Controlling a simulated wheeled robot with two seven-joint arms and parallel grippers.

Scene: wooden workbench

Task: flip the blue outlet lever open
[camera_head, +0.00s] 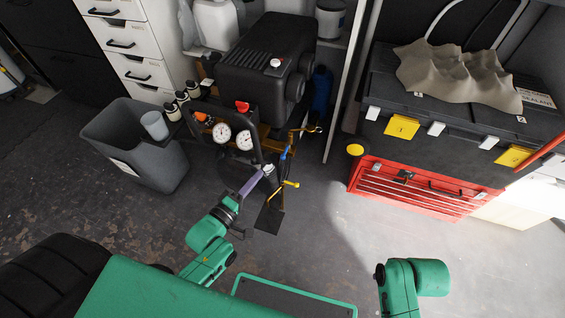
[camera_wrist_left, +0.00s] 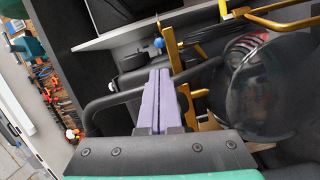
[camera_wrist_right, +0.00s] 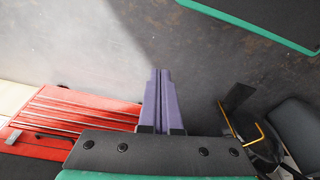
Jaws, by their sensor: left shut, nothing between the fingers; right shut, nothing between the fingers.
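The dark compressor (camera_head: 266,65) with two round gauges (camera_head: 222,133) stands on the floor at the middle of the head view. The small blue lever (camera_head: 284,153) sits on its lower right front, near brass pipework. A small blue knob on a gold-coloured bar (camera_wrist_left: 159,43) shows in the left wrist view, probably the same lever. My left gripper (camera_head: 262,172) is shut and empty, just left of and in front of the lever, with no clear contact. Its purple fingers (camera_wrist_left: 160,74) point toward the gold bar. My right gripper (camera_wrist_right: 161,72) is shut and empty over open floor.
A grey bin (camera_head: 145,170) stands left of the compressor. A black handle bar (camera_wrist_left: 112,100) lies close to my left fingers. A red tool chest (camera_head: 420,190) is at the right. The floor between chest and compressor is clear.

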